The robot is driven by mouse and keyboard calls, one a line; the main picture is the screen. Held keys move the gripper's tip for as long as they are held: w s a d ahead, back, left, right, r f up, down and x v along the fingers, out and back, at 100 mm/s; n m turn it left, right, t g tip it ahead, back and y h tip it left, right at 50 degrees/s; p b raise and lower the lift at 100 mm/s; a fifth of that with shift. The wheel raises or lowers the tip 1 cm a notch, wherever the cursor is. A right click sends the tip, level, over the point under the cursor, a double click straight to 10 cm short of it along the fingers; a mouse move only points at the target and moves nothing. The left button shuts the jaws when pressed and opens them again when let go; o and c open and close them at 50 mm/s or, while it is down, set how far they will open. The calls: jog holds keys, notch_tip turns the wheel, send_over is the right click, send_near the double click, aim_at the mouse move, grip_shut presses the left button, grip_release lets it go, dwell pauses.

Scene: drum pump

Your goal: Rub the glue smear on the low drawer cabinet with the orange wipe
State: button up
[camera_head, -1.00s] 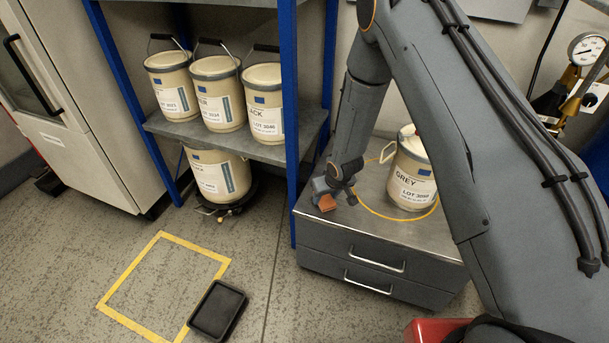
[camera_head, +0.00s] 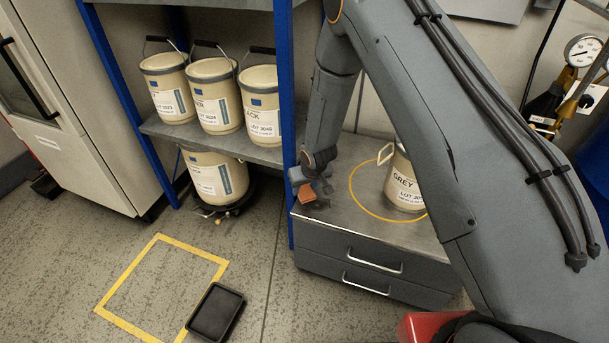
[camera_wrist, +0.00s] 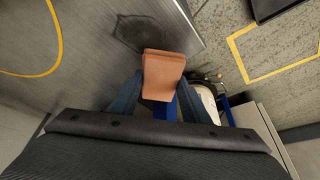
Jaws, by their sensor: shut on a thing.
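My gripper (camera_head: 304,188) is shut on the orange wipe (camera_head: 307,192) above the front left part of the low drawer cabinet (camera_head: 345,223). In the wrist view the wipe (camera_wrist: 160,75) is folded and sits between my fingertips (camera_wrist: 155,102). A dark glue smear (camera_wrist: 143,33) shows on the grey cabinet top just beyond the wipe, near the cabinet's edge. The wipe's end lies close to the smear's border; I cannot tell if it touches the top. In the head view the smear (camera_head: 318,204) shows only in part, beside the wipe.
A blue shelf post (camera_head: 287,130) rises close on the left, with several drums on the shelf. A black tray (camera_head: 215,312) lies on the floor.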

jog(key=shift+r+p, duration=2.1)
jog(key=shift+r, duration=0.45)
